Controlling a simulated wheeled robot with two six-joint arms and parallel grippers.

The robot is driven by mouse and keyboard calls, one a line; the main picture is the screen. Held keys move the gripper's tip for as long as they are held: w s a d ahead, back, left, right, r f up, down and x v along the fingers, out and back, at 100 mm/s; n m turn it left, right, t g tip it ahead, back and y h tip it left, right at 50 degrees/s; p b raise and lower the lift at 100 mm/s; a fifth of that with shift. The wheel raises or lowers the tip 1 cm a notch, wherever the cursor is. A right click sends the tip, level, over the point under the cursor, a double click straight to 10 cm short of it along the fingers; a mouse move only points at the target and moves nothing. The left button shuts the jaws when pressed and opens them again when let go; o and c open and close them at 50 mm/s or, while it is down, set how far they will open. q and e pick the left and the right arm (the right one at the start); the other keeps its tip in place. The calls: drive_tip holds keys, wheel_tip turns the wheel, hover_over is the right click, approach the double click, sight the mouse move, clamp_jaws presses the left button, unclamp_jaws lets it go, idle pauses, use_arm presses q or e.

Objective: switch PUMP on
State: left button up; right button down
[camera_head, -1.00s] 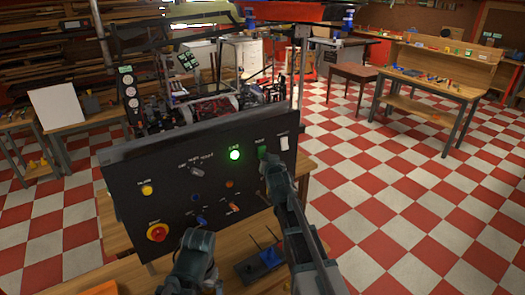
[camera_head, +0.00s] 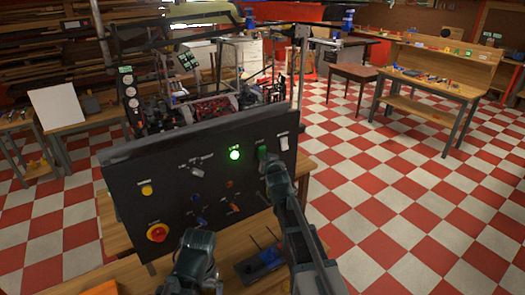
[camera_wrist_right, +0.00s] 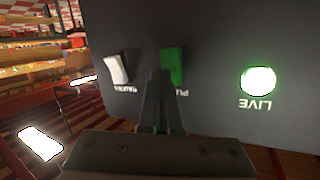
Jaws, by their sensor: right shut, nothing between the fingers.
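The black control panel (camera_head: 215,182) faces me. Its green PUMP rocker (camera_head: 262,149) is on the upper right, between the lit green LIVE lamp (camera_head: 235,155) and a white rocker (camera_head: 284,144). My right gripper (camera_head: 267,160) is shut and empty, its tips at the PUMP rocker. In the right wrist view, where the labels are upside down, the fingers (camera_wrist_right: 160,75) overlap the near part of the green rocker (camera_wrist_right: 174,64) and partly hide its label. I cannot tell whether they touch it. My left arm shows low in the head view; its jaw state is unclear.
A yellow button (camera_head: 147,190), a red knob on yellow (camera_head: 157,233) and several knobs and toggles sit on the panel's left and middle. Open checkered floor lies to the right.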

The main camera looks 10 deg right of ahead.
drive_tip(key=shift+w+a+r, duration=0.1)
drive_tip(key=shift+w+r, duration=0.05)
drive_tip(key=shift+w, duration=0.1)
drive_tip(key=shift+w+a+r+p, duration=0.2)
drive_tip(key=shift+w+p, duration=0.1)
drive_tip(key=shift+w, duration=0.15)
idle(0.7)
drive_tip(key=shift+s, duration=0.1)
drive_tip(key=shift+s+d+f+b, duration=0.3)
drive_tip(key=shift+s+f+b, duration=0.1)
drive_tip(key=shift+s, duration=0.35)
drive_tip(key=s, duration=0.1)
drive_tip(key=s+d+f+b, duration=0.1)
drive_tip(key=s+f+b, duration=0.1)
drive_tip(key=s, duration=0.1)
drive_tip(key=shift+s+d, duration=0.1)
drive_tip(key=shift+d, duration=0.2)
idle(0.5)
